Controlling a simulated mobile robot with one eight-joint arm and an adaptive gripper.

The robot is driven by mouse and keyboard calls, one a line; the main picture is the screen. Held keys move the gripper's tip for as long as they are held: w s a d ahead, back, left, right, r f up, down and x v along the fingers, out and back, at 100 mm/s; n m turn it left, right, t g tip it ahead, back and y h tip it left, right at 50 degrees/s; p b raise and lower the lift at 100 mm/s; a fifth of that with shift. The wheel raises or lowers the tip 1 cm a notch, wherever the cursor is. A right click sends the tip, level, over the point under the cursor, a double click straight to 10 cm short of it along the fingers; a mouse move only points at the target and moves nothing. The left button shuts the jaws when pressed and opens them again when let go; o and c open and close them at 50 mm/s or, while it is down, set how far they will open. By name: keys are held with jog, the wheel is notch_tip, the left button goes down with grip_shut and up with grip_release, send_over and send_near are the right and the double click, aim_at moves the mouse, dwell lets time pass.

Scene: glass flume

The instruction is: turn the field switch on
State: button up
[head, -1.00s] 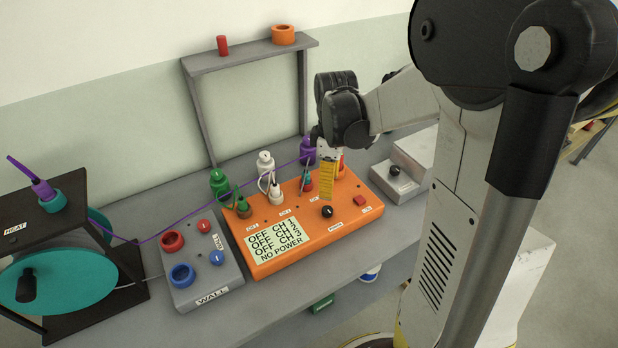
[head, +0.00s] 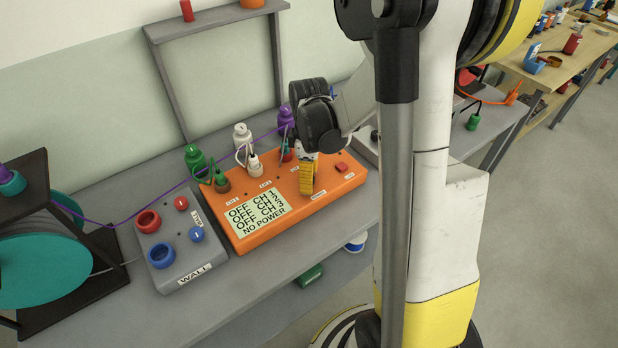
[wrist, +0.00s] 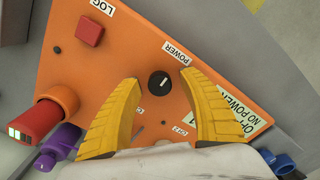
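My gripper (head: 307,188) is over the front of an orange control box (head: 232,240). In the wrist view its two yellow fingers (wrist: 160,80) are open, one on each side of a black knob (wrist: 159,82) labelled POWER. Contact with the knob cannot be told. In the head view the gripper hides this knob. The box's screen (head: 257,213) shows OFF for its channels and NO POWER. I can read no label saying field, so I cannot tell which control is the field switch.
A grey box (head: 190,274) labelled WALL, with red and blue sockets, stands left of the orange box. Green (head: 195,160), white (head: 242,137) and purple (head: 286,117) plugs with cables stand behind it. A red button (head: 342,167) is at its right. A teal reel (head: 40,270) stands far left.

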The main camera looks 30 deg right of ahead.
grip_shut()
jog(key=shift+m, duration=0.3)
jog(key=m, duration=0.3)
jog(key=shift+m, duration=0.4)
jog(key=m, duration=0.9)
jog(key=shift+b, duration=0.3)
jog(key=shift+m, duration=2.2)
